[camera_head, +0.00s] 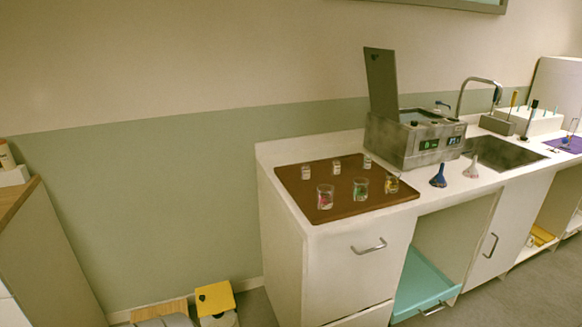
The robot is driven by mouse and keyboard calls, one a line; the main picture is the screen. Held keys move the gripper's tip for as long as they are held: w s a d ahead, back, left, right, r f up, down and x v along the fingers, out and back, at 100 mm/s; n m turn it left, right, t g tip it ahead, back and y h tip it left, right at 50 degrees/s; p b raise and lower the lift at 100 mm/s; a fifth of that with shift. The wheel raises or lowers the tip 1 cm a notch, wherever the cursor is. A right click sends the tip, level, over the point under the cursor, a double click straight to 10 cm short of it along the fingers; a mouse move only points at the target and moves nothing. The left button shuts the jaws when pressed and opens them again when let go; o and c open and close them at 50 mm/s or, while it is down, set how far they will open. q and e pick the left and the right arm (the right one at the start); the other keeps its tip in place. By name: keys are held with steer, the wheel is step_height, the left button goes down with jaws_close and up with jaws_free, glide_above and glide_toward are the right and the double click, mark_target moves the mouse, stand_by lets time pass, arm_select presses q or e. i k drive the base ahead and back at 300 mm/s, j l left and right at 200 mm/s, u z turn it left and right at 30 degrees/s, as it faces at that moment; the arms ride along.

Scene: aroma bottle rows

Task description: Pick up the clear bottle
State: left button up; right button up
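Two rows of small glass vessels stand on a brown mat (290,177) at the left end of the white counter. The front row has one with red contents (325,199), one with green (361,190) and one with yellowish contents (392,185). The back row has three smaller, pale or clear bottles: a left one (306,173), a middle one (337,167) and a right one (367,162). They are too small to tell which is the clear bottle. All stand upright and apart from each other. Neither of my grippers is in view.
A grey machine (400,143) with a raised lid stands right of the mat. A blue flask (438,178) and a pale flask (471,170) stand before the sink (505,153). A teal drawer (425,285) shows below. A yellow-topped box (215,299) is on the floor.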

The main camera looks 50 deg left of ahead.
mark_target(306, 169)
steer(key=i+u, duration=0.15)
steer(key=u, duration=0.25)
steer(key=i+u, duration=0.1)
steer(key=u, duration=0.3)
steer(key=i+l+u, duration=0.1)
steer(key=u, duration=0.3)
steer(key=i+l+u, duration=0.15)
steer(key=u, duration=0.25)
steer(key=i+l+u, duration=0.1)
steer(key=u, duration=0.3)
